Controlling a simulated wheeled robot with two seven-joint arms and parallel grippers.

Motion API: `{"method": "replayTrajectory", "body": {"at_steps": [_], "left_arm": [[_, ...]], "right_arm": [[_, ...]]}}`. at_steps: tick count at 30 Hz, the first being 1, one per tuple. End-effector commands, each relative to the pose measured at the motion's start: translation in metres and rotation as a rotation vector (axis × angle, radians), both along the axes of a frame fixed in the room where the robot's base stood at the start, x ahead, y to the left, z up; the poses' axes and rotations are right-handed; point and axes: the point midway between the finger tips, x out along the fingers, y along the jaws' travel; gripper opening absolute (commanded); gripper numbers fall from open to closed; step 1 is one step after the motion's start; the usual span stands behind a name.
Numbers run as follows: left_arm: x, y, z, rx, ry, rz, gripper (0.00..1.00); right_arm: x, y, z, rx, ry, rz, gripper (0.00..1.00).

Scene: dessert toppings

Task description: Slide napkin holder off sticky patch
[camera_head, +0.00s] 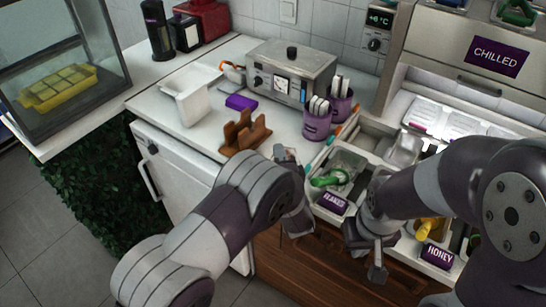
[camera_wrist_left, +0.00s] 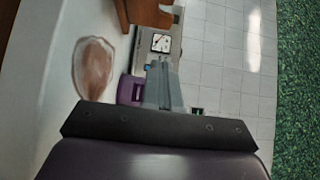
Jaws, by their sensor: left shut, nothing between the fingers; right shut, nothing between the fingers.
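The brown wooden napkin holder (camera_head: 243,134) stands upright on the white counter, near its front edge. Part of it shows at the top of the left wrist view (camera_wrist_left: 148,12). A brownish oval sticky patch (camera_wrist_left: 95,68) lies on the white surface in the left wrist view, apart from the holder with bare counter between. I cannot make out the patch in the head view. My left gripper (camera_head: 284,154) is shut and empty, to the right of the holder; its closed fingers also show in the wrist view (camera_wrist_left: 164,85). My right gripper (camera_head: 377,270) is shut and empty, low in front of the drawers.
A steel warmer (camera_head: 310,62) with a dial stands behind the holder. A purple block (camera_head: 241,102) and a white container (camera_head: 192,100) are behind and left of it. Purple cups (camera_head: 317,127) stand to the right. Topping bins (camera_head: 345,160) lie beyond my left gripper.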

Motion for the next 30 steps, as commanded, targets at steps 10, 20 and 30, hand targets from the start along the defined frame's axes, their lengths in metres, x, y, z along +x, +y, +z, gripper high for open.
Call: {"method": "replayTrajectory", "body": {"at_steps": [10, 20, 30], "left_arm": [[0.073, 0.015, 0.002, -0.001, -0.001, 0.002, 0.00], [0.092, 0.043, 0.001, -0.002, 0.000, 0.000, 0.00], [0.093, 0.044, 0.001, -0.003, 0.000, -0.001, 0.00]], "right_arm": [[0.000, 0.000, 0.005, 0.001, 0.001, -0.003, 0.00], [0.000, 0.001, 0.010, 0.001, 0.001, -0.004, 0.00], [0.000, 0.001, 0.010, 0.001, 0.001, -0.004, 0.00]]}}
